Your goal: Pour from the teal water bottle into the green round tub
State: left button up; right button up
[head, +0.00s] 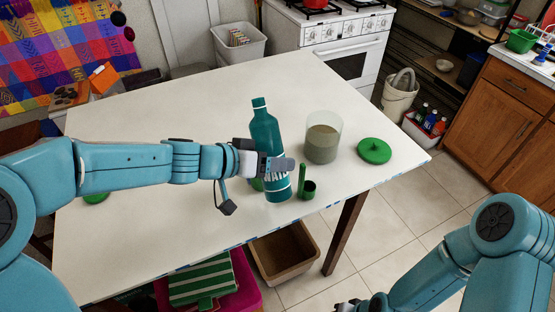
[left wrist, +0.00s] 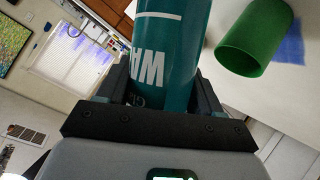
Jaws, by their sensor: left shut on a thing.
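The teal water bottle (head: 264,126) stands nearly upright, leaning slightly, above the white table; I cannot tell whether its base touches. My left gripper (head: 280,166) is shut around its lower half. In the left wrist view the bottle (left wrist: 165,45) sits between both fingers. A green round cylinder (left wrist: 255,42), which looks like the tub, is apart from the bottle at upper right there. In the head view a green piece (head: 257,184) shows behind my left gripper, mostly hidden; I cannot tell if it is the tub. My right gripper (head: 352,304) is barely in view at the bottom edge.
A clear container with grey-green contents (head: 323,143) stands right of the bottle. A small dark green cup with an upright handle (head: 308,190) is close to the bottle's base. A green lid (head: 375,151) lies farther right.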

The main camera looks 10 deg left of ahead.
aim_at(283, 192)
pick_arm(q)
jog(key=shift+s+d+f+n, duration=0.2)
jog(key=shift+s+f+n, duration=0.1)
jog(key=shift+s+f, duration=0.1)
jog(key=shift+s+d+f+n+g+h, duration=0.35)
jog(key=shift+s+f+n+g, duration=0.05)
jog(key=shift+s+f+g, duration=0.15)
jog(key=shift+s+d+f+n+g+h, duration=0.35)
jog(key=shift+s+f+n+g, duration=0.1)
jog(key=shift+f, duration=0.1)
jog(key=f+p, duration=0.1)
jog(key=f+n+p, duration=0.1)
jog(key=s+f+g+p, duration=0.1)
jog(key=shift+d+f+h+p, duration=0.15)
jog(key=shift+d+h+p, duration=0.15)
jog(key=shift+d+p, duration=0.05)
jog(key=shift+s+d+f+n+g+p, duration=0.1)
jog(key=shift+s+f+n+g+p, duration=0.25)
jog(key=shift+f, duration=0.3)
jog(key=shift+w+f+h, duration=0.1)
jog(key=shift+h, duration=0.2)
jog(key=shift+r+p, duration=0.3)
jog(key=shift+p, duration=0.55)
jog(key=shift+s+d+r+n+g+h, duration=0.15)
jog(key=shift+r+n+g+h, duration=0.2)
jog(key=shift+r, duration=0.35)
jog(key=shift+s+d+r+n+g+h, duration=0.15)
jog(key=shift+r+n+g+h, duration=0.1)
jog(key=shift+r+n, duration=0.35)
